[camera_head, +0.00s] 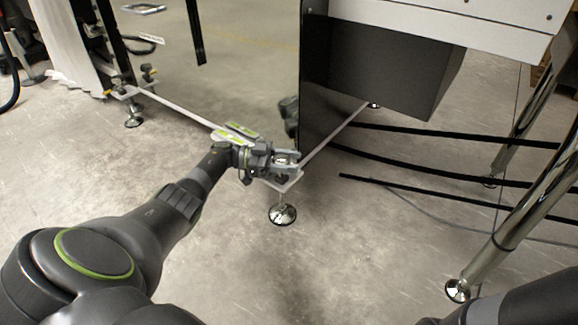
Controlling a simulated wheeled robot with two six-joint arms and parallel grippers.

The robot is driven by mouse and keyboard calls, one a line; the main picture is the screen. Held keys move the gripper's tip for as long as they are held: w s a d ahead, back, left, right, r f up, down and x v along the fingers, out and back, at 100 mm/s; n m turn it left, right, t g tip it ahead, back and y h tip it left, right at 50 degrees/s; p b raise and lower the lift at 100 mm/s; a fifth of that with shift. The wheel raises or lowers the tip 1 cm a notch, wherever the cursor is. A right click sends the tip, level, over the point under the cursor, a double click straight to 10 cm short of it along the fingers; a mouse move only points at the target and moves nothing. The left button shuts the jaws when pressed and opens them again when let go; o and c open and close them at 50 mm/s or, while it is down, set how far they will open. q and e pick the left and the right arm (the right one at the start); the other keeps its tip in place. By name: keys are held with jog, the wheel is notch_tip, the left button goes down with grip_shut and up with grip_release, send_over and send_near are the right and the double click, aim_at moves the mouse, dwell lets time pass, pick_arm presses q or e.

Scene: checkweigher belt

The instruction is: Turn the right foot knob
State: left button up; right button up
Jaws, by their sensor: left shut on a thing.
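My left gripper (286,158) reaches in from the left and is shut at the near right corner of the machine's base frame. Its fingers are around the right foot knob (281,160), which is mostly hidden by them. Below this corner, the right foot (282,214) stands on the floor on a round shiny disc. My right gripper is not in view.
A tall dark panel (315,90) rises just behind the gripper. A dark box (392,70) hangs under the white housing at the upper right. Chrome legs (520,205) and black bars (430,183) are on the right. The floor (330,260) in front is clear.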

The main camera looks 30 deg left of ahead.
pick_arm(q)
jog(key=shift+a, duration=0.2)
jog(key=o, duration=1)
jog(key=shift+s+a+r, duration=0.1)
jog(key=shift+a, duration=0.05)
jog(key=shift+c, duration=0.2)
